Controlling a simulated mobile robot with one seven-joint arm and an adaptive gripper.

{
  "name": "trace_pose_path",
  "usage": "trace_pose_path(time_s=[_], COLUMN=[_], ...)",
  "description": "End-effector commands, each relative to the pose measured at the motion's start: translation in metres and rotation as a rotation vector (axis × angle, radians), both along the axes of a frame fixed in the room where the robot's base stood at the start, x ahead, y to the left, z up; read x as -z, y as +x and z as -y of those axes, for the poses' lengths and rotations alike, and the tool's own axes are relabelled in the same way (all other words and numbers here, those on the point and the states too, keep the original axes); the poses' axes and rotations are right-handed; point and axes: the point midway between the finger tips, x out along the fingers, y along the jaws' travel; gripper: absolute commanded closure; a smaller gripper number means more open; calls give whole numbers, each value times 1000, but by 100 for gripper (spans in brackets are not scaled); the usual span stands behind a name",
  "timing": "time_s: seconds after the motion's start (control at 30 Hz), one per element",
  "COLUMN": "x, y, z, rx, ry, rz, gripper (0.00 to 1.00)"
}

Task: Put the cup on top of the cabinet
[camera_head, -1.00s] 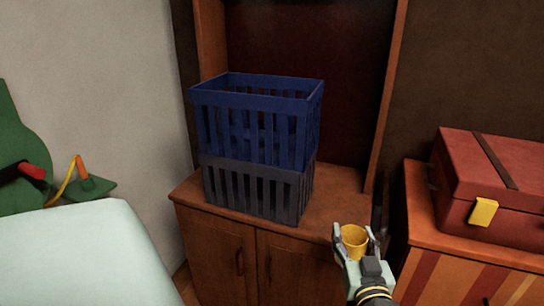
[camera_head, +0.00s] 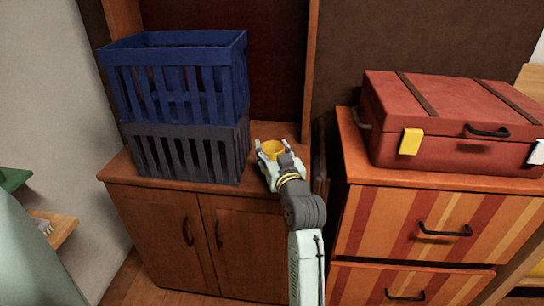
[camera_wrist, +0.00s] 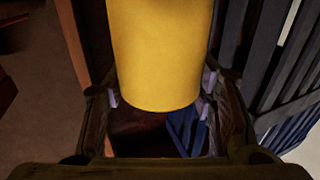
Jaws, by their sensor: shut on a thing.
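The yellow cup (camera_head: 273,149) is held in my gripper (camera_head: 271,153), with a finger on each side of it. In the wrist view the cup (camera_wrist: 160,50) fills the upper middle, between the two fingers (camera_wrist: 160,100). The brown wooden cabinet (camera_head: 160,186) has two doors and stands at the left centre. In the head view the cup and gripper appear over the right part of the cabinet top, beside the crates. I cannot tell whether the cup touches the top.
A blue crate (camera_head: 175,85) sits on a dark grey crate (camera_head: 190,150) on the cabinet's left part. An orange striped drawer unit (camera_head: 400,225) with a red suitcase (camera_head: 440,120) stands to the right. An upright wooden post (camera_head: 309,70) rises behind the gripper.

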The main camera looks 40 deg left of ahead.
Motion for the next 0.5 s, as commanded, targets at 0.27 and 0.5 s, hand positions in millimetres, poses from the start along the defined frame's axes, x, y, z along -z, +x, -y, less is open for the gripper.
trace_pose_path(time_s=[0.27,0.5], x=[18,36], y=[4,4], z=[-6,-5], rx=[1,1], ry=[-2,0], rz=[-4,1], gripper=[77,77])
